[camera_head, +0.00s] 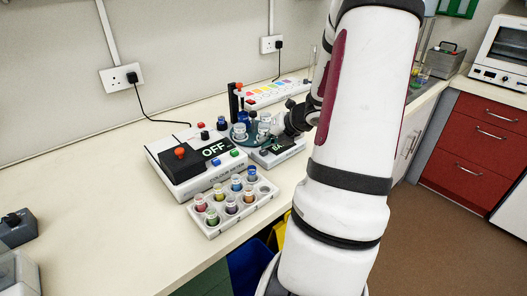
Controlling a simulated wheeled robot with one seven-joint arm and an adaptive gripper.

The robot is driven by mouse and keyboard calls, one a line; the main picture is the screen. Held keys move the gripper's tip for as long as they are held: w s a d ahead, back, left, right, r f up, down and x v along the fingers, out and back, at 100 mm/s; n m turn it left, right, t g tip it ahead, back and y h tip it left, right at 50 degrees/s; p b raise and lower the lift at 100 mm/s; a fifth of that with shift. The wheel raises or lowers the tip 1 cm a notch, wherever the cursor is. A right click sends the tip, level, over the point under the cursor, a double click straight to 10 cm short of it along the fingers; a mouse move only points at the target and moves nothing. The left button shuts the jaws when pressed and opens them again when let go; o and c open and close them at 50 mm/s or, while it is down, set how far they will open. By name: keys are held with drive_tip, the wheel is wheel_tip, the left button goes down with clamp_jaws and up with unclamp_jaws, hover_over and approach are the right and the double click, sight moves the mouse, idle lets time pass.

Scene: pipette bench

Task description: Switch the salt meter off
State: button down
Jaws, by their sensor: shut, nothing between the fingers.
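A white meter (290,154), which seems to be the salt meter, lies on the bench behind and right of the colour meter (178,188). Its small display is partly covered and I cannot read it or its label fully. The colour meter has a black lid with a red knob, and its display reads OFF. My gripper (281,130) is shut and empty, above the white meter and beside a round teal holder (238,139) with small jars. The fingertips are small and partly hidden, so I cannot tell whether they touch anything.
A white rack (228,221) of coloured vials stands in front of the colour meter near the bench edge. A strip with coloured squares (277,91) lies behind. Grey devices (16,228) stand at the far left. The left bench between is clear.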

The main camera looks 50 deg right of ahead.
sight(266, 150)
drive_tip(key=shift+f+b, duration=0.35)
drive_tip(key=shift+f, duration=0.15)
idle(0.5)
drive_tip(key=shift+r, duration=0.1)
drive_tip(key=shift+r+p, duration=0.85)
drive_tip(key=shift+r, duration=0.05)
wheel_tip(266, 150, up, 6)
drive_tip(key=p, duration=0.5)
drive_tip(key=shift+a, duration=0.1)
idle(0.4)
